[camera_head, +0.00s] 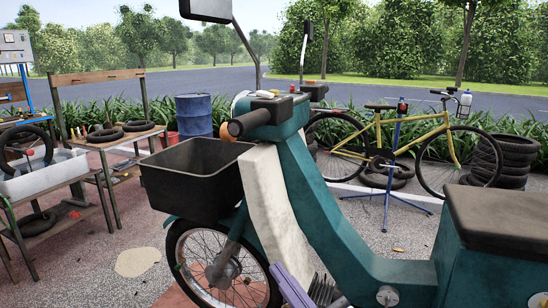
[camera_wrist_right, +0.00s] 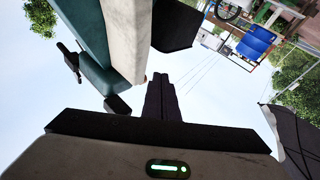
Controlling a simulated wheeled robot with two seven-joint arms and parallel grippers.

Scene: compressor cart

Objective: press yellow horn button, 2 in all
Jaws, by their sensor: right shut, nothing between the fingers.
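A teal scooter (camera_head: 330,212) with a pale leg shield stands across the middle of the head view. Its black handlebar grip (camera_head: 250,122) points toward me, with an orange rounded part (camera_head: 225,131) beside it. I cannot make out a yellow horn button for certain. My right gripper (camera_wrist_right: 161,78) shows in the wrist view with its dark fingers shut and empty. There the scooter (camera_wrist_right: 90,38) appears upside down, beyond the fingers and to their left; I see no clear contact. My left gripper is not in view.
A black front basket (camera_head: 195,180) and a mirror (camera_head: 206,9) stick out from the scooter. A workbench with tyres (camera_head: 104,135) stands at left, with a blue drum (camera_head: 194,116) behind. A yellow bicycle (camera_head: 415,145) and stacked tyres (camera_head: 502,160) are behind at right.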

